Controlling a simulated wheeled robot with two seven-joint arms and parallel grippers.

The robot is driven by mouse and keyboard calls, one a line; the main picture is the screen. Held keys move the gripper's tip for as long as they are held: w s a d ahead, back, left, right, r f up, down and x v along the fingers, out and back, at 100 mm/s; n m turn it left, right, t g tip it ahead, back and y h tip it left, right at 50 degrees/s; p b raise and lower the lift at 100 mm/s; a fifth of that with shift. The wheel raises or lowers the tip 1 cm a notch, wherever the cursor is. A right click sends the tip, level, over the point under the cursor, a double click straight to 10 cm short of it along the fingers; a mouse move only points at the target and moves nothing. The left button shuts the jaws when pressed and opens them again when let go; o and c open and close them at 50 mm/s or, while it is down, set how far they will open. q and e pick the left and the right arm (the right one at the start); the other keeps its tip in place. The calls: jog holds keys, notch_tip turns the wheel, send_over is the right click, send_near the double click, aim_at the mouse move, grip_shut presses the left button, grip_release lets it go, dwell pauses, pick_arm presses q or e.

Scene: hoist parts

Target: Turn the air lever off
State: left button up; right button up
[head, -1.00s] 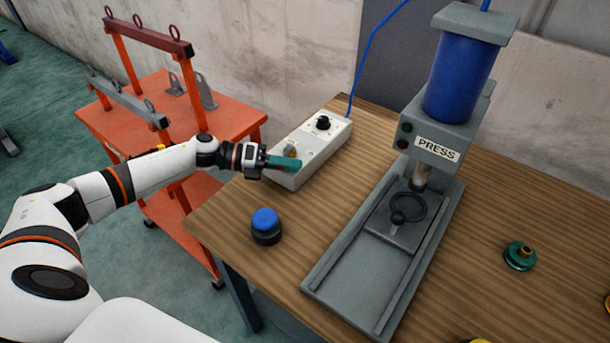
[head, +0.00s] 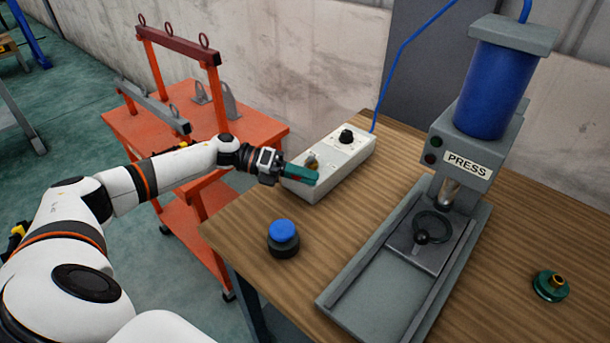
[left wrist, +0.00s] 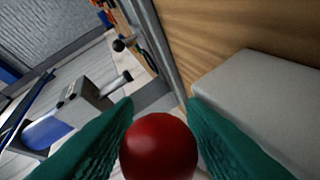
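My left gripper (head: 302,176) is at the box's near end, beside the fitting. In the left wrist view, a red ball (left wrist: 159,147) sits between the two green fingers (left wrist: 160,110) and fills the gap, seeming to touch both. The fingers hide this ball in the head view. A pale box surface (left wrist: 262,100) lies right of the fingers. My right gripper is not in view.
A blue-topped button (head: 284,233) stands in front of the box. A grey press (head: 470,165) with a blue cylinder stands to the right. An orange cart (head: 255,135) is behind my left arm. A green part (head: 550,285) lies at far right.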

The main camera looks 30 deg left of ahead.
pick_arm(q)
jog(key=b+v, duration=0.3)
jog(key=v, duration=0.9)
